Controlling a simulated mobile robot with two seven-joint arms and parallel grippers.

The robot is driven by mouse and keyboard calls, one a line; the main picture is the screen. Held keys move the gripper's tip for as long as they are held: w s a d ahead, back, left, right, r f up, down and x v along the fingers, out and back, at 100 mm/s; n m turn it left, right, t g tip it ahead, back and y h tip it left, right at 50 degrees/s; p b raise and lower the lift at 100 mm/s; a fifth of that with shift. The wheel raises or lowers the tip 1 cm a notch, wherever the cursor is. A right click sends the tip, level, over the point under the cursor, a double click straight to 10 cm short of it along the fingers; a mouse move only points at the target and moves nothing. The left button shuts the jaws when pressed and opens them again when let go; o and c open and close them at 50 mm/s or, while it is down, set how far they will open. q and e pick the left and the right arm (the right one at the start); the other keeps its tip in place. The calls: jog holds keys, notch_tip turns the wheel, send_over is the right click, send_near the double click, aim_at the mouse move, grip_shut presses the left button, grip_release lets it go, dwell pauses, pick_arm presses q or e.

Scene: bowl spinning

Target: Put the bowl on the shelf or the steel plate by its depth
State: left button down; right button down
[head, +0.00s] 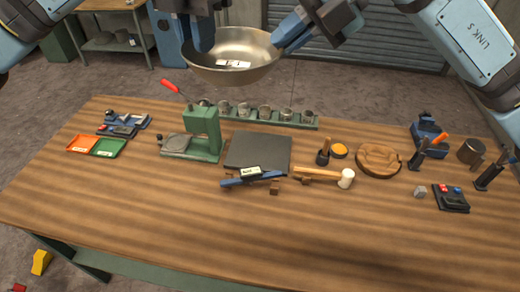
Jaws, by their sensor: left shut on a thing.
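A shiny metal bowl (215,66) is held in the air above the back edge of the workbench, with its opening tilted toward me. A small white label with dark marks lies inside it. My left gripper (200,42) is shut on the bowl's left rim. My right gripper (288,38) is at the bowl's right rim; its fingertips partly overlap the rim, and I cannot tell its opening. A dark square plate (258,152), perhaps the steel plate, lies bare mid-bench. A rack with a lower shelf (112,43) stands at the back left.
On the wooden bench (180,215) stand a green press (204,130), a row of small cups (264,113), a blue gauge-like tool (250,178), a mallet (345,178) and a round wooden form (378,160). Orange and green trays (82,144) lie left. The front is clear.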

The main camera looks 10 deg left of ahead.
pick_arm(q)
jog(key=shift+s+d, duration=0.1)
jog(key=shift+s, duration=0.15)
pick_arm(e)
jog(key=shift+s+r, duration=0.1)
jog(key=shift+s, duration=0.05)
